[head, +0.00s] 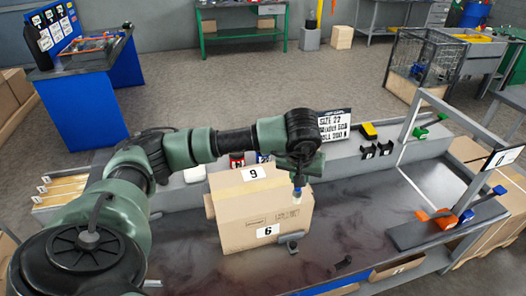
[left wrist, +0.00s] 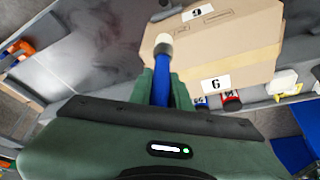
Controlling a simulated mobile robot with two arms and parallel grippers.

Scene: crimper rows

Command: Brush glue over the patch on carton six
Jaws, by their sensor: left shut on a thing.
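The brown carton (head: 235,215) stands on the dark bench top. Its front label (head: 267,231) reads 6; a label on its top (head: 253,174) looks like a 9 from the head. I cannot make out a separate patch. My left gripper (head: 299,176) is above the carton's right end, shut on a brush that points down. The left wrist view shows the brush's blue handle (left wrist: 161,88) between the green fingers and its pale tip (left wrist: 164,46) in front of the carton (left wrist: 230,45). Whether the tip touches the carton I cannot tell. My right gripper is out of view.
A small grey part (head: 291,241) lies in front of the carton. Behind it is a ledge with a text sign (head: 335,124), a yellow-and-black item (head: 369,130) and black holders. An orange-and-blue tool (head: 440,216) and a grey frame stand at right. The bench between is mostly clear.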

